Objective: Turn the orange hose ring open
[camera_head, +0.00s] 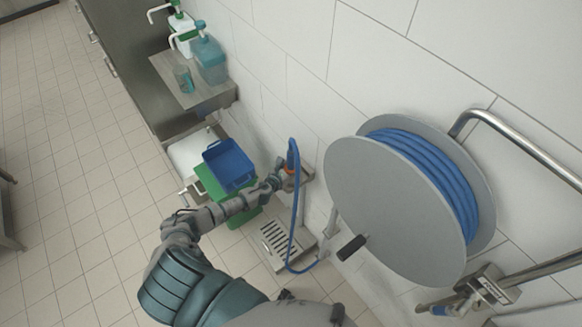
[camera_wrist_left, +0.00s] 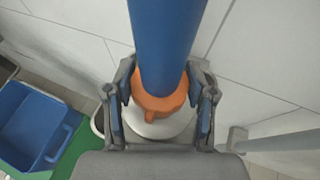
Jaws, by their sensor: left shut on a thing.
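The orange hose ring (camera_wrist_left: 158,102) sits around the lower end of the blue hose, above a pale round fitting (camera_wrist_left: 158,126). In the head view the ring (camera_head: 289,170) is small and partly covered, by the wall. My left gripper (camera_head: 284,176) reaches it from the left. In the left wrist view the two fingers of my left gripper (camera_wrist_left: 160,100) stand on either side of the ring and are shut on it.
A large grey hose reel (camera_head: 395,205) with a black handle stands to the right. A drain grate (camera_head: 279,242) is on the floor below the ring. A blue bin (camera_head: 228,164) on a green one is to the left. Soap bottles (camera_head: 209,60) stand on a shelf behind.

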